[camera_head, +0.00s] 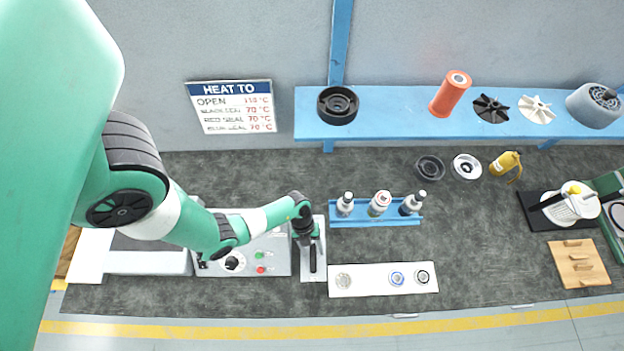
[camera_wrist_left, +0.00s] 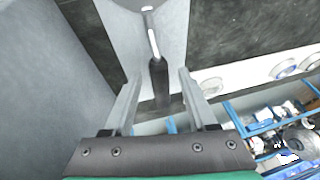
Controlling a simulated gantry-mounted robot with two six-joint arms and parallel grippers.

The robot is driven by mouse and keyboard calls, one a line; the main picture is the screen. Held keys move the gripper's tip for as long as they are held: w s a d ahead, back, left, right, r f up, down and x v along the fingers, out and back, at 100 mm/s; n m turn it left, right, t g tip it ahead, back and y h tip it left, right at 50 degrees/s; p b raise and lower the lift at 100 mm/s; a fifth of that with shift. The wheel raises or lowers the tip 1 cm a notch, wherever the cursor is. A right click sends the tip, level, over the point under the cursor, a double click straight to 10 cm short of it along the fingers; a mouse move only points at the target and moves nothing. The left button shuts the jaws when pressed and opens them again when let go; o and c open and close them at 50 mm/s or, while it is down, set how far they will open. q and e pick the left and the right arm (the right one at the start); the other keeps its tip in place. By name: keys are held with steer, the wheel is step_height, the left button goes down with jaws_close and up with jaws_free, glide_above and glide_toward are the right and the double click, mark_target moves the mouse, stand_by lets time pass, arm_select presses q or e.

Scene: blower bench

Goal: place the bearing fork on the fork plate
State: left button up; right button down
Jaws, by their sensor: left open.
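The bearing fork (camera_head: 313,258), with a black handle, lies on the light grey fork plate (camera_head: 320,224) at the front of the bench. In the left wrist view, the fork's black handle (camera_wrist_left: 160,87) and thin pale shaft show over the plate (camera_wrist_left: 175,22). My left gripper (camera_head: 306,238) is over the plate, at the far end of the fork. Its fingers (camera_wrist_left: 160,77) are open, one on each side of the handle with gaps between. I cannot tell how far above the plate they are. My right gripper is not in view.
A grey control box (camera_head: 272,246) stands just left of the plate. A white strip (camera_head: 371,281) with several rings lies to the right. A blue rack (camera_head: 372,222) with bottles stands behind it. The bench's middle right is clear.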

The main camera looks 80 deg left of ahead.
arm_select(q)
steer(key=p+v, duration=0.4)
steer(key=v, duration=0.8)
steer(key=shift+p, duration=0.35)
steer(key=shift+a+r, duration=0.1)
